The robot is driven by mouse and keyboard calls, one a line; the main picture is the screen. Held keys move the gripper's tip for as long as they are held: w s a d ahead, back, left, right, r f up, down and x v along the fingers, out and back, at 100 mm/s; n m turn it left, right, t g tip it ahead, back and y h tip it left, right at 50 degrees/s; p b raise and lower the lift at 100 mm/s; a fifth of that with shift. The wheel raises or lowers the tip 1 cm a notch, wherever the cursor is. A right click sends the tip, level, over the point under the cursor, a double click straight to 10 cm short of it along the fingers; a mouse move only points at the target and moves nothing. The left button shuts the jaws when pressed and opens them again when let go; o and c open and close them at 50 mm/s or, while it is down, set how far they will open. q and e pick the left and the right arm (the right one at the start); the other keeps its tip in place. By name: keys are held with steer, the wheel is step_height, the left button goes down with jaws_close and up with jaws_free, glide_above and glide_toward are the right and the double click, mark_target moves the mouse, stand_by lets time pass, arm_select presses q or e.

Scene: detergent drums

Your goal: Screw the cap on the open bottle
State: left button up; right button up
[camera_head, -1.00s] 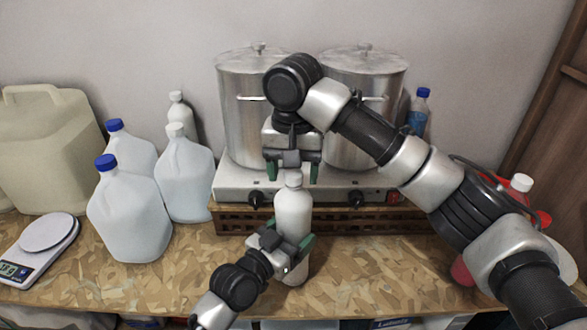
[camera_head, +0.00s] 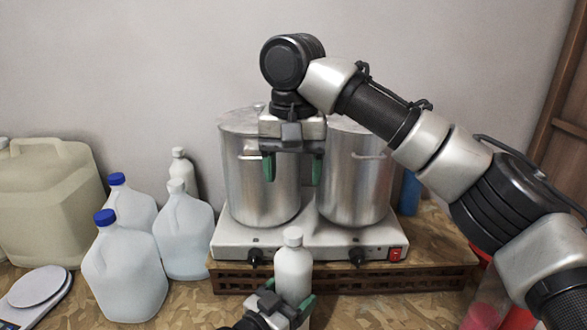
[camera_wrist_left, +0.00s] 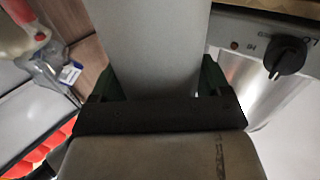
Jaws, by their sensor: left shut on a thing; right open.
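A white bottle (camera_head: 293,270) stands upright in front of the hot plate, with a white cap (camera_head: 293,236) on its top. My left gripper (camera_head: 284,299) is shut on the bottle's body, low in the head view. In the left wrist view the bottle's pale body (camera_wrist_left: 155,50) fills the space between the green-padded fingers of the left gripper (camera_wrist_left: 157,85). My right gripper (camera_head: 293,170) is open and empty, its fingers pointing down, well above the cap and apart from it. Whether the cap is fully tightened cannot be told.
Two steel pots (camera_head: 260,180) stand on the hot plate (camera_head: 230,240) behind the bottle. Two white jugs with blue caps (camera_head: 125,270), another jug (camera_head: 183,235), a large beige canister (camera_head: 45,205) and a scale (camera_head: 38,286) are to the left. A red container (camera_head: 487,305) is at right.

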arm_select(q)
steer(key=o, duration=1.7)
arm_select(e)
step_height(320, 180, down, 3)
steer(key=b, duration=0.3)
arm_select(q)
steer(key=v, duration=1)
steer(key=shift+s+a, duration=0.25)
steer(key=shift+a, duration=0.05)
steer(key=shift+f, duration=0.1)
arm_select(e)
steer(key=shift+f, duration=0.1)
